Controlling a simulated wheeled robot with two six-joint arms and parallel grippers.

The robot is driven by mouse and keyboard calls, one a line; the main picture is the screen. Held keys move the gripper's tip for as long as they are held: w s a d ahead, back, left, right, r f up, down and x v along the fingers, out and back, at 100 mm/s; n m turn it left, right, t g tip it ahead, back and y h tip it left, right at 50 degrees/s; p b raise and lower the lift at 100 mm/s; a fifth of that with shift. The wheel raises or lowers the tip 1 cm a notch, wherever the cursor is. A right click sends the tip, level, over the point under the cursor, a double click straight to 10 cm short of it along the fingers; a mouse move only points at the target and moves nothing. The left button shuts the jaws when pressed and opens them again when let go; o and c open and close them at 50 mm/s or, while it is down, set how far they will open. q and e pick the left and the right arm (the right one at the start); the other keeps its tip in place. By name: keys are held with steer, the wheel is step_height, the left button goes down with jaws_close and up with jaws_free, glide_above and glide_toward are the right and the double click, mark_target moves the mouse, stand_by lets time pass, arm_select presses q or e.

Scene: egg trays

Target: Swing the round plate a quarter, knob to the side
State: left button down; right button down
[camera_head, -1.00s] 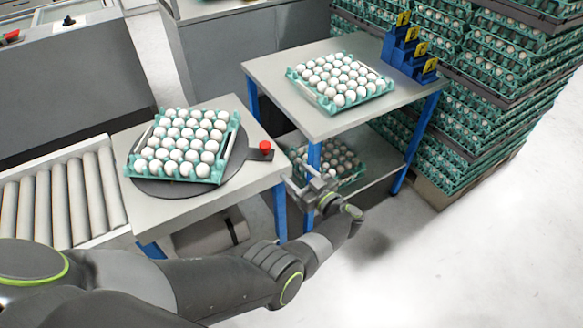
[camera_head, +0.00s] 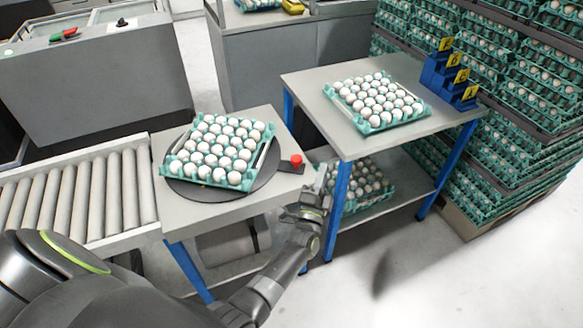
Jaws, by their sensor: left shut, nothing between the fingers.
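The round plate (camera_head: 262,180) is a dark disc on the near grey table. A green tray (camera_head: 203,183) of white eggs sits on it, turned at a slant to the table edges, and hides most of it. The red knob (camera_head: 296,160) stands on a short dark arm at the plate's right side, near the table's right edge. My left gripper (camera_head: 321,182) is shut and empty, just right of and nearer than the knob, apart from it, by the gap between the two tables. Its fingertips are small and partly hidden by the wrist. My right gripper is out of view.
A roller conveyor (camera_head: 72,198) adjoins the near table on the left. Tall stacks of egg trays (camera_head: 540,120) stand at far right.

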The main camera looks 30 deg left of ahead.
arm_select(q)
steer(key=s+a+f+m+g+h, duration=0.35)
steer(key=s+m+h, duration=0.2)
steer(key=m, duration=0.95)
steer(key=m+g+y+p, duration=0.1)
steer(key=m+g+y, duration=0.1)
steer(key=m+y, duration=0.3)
glide_toward(295, 163)
steer(key=shift+m+h, duration=0.7)
steer(key=shift+h, duration=0.05)
steer(key=w+b, duration=0.1)
steer(key=w+a+b, duration=0.1)
steer(key=w, duration=0.1)
steer(key=w+b, duration=0.2)
steer(key=shift+w+a+f, duration=0.2)
steer(key=shift+w+f, duration=0.05)
steer(key=shift+f, duration=0.05)
steer(key=shift+w, duration=0.55)
